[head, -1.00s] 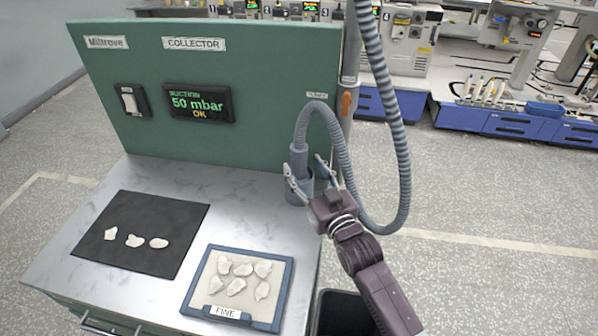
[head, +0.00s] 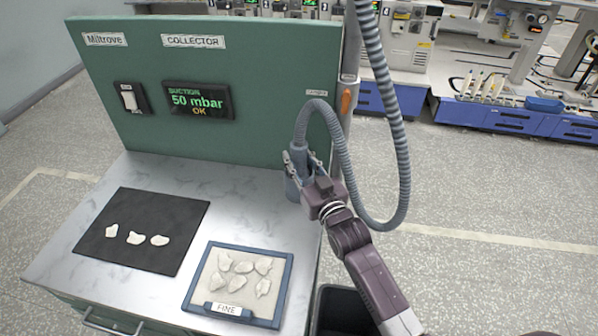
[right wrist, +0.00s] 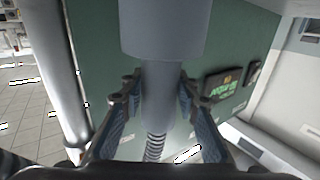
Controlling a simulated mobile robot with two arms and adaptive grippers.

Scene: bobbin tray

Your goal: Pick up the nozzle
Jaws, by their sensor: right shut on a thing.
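The nozzle (head: 299,158) is a grey-blue tube on the end of a ribbed grey hose (head: 336,128). It stands upright in a round holder (head: 292,190) at the right edge of the worktop. My right gripper (head: 302,162) is shut on the nozzle, with a finger on each side. In the right wrist view the nozzle (right wrist: 161,95) runs between the two blue-padded fingers (right wrist: 160,110). The holder hides the nozzle's lower end in the head view. My left gripper is not in view.
A black mat (head: 95,245) with 3 pale pieces lies on the left of the worktop (head: 170,180). A blue-rimmed tray (head: 191,290) marked FINE holds several pale pieces. The green panel's display (head: 199,101) reads 50 mbar OK. A dark bin (head: 345,305) stands below right.

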